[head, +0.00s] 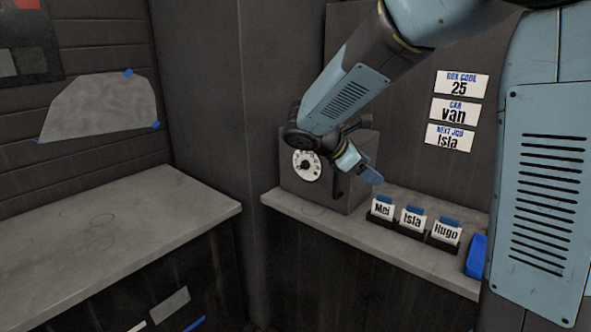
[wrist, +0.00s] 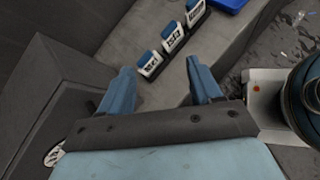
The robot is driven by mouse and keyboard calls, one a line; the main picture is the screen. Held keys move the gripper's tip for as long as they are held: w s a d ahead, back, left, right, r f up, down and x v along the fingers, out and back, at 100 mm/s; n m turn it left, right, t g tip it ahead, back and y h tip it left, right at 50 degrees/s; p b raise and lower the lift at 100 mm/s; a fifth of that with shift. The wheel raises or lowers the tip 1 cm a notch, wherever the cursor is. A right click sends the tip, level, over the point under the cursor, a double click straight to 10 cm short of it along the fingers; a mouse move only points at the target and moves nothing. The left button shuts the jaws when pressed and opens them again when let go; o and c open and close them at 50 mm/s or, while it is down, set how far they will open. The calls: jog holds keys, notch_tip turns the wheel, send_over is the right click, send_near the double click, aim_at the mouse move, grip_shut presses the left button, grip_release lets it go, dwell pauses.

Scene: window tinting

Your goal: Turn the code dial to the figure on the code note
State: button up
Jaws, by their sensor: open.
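The code dial (head: 306,165) is a white round dial on the front of a dark grey box (head: 349,195) on the shelf. Its figures are too small to read. In the wrist view, part of the dial (wrist: 54,154) shows at the lower left edge. The code note (head: 460,84) on the back wall reads "BOX CODE 25". My gripper (head: 373,176) is in front of the box's right side, to the right of the dial and apart from it. In the wrist view, the blue fingers of my gripper (wrist: 163,85) are spread with nothing between them.
Name cards Mei (head: 382,209), Isla (head: 412,218) and Hugo (head: 446,231) stand in dark holders right of the box. A blue object (head: 477,255) lies beyond them. Notes "CAR van" (head: 455,111) and "NEXT JOB Isla" (head: 450,137) hang below the code note. The left worktop (head: 120,228) is clear.

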jog(key=w+a+f+n+t+h, duration=0.1)
jog(key=w+a+f+n+t, duration=0.1)
jog(key=w+a+n, duration=0.3)
jog(key=w+a+f+n+t+h, duration=0.1)
jog(key=w+a+f+n+t, duration=0.1)
jog(key=a, duration=0.5)
jog(key=n+t, duration=0.6)
jog(key=n, duration=0.2)
send_near(300, 166)
jog(key=shift+y, duration=0.4)
jog(key=x, duration=0.8)
jog(key=shift+w+d+r, duration=0.1)
jog(key=shift+d, duration=0.15)
jog(key=shift+a, duration=0.1)
jog(key=c, duration=1)
